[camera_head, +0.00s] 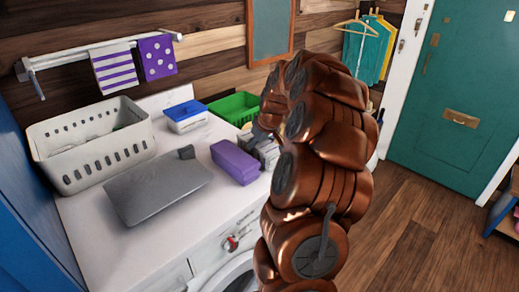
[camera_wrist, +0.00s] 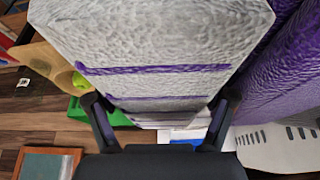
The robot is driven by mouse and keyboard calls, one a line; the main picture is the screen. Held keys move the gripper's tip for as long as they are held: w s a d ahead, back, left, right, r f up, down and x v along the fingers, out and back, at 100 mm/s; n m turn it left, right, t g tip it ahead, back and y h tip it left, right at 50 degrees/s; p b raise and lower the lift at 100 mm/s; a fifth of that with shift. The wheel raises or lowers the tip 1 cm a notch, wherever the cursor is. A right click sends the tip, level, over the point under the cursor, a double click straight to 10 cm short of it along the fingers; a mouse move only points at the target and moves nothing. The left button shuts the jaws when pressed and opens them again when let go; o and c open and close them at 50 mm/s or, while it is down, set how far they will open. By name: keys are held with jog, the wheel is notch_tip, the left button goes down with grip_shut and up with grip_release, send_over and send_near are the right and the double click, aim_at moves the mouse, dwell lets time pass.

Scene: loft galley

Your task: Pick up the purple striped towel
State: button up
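A folded white towel with purple stripes (camera_wrist: 160,45) fills much of the wrist view, close to the camera. In the head view its pale, partly hidden body (camera_head: 267,152) lies on the white machine top beside a plain purple folded block (camera_head: 236,162). My gripper (camera_wrist: 160,100) has its two dark fingers spread wide, one on each side of the striped towel's narrower far part. No firm grip shows. In the head view my gripper (camera_head: 261,133) is mostly hidden by my brown arm. Another white towel with purple stripes (camera_head: 115,68) hangs on the wall rail.
A white basket (camera_head: 95,150), a grey flat item (camera_head: 155,187), a blue-lidded box (camera_head: 186,117) and a green bin (camera_head: 235,107) stand on the machine top (camera_head: 115,250). A purple dotted towel (camera_head: 157,57) hangs on the rail. Open floor lies at right.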

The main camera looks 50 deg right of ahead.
jog(key=c, duration=1)
jog(key=shift+o, duration=0.2)
jog(key=shift+r, duration=0.45)
notch_tip(320, 180, up, 3)
jog(key=shift+f+b, duration=0.2)
jog(key=shift+b, duration=0.5)
jog(key=s+d+r+b, duration=0.1)
jog(key=s+d+b, duration=0.2)
jog(key=s, duration=1.2)
jog(key=shift+d+r, duration=0.2)
jog(key=shift+d, duration=0.95)
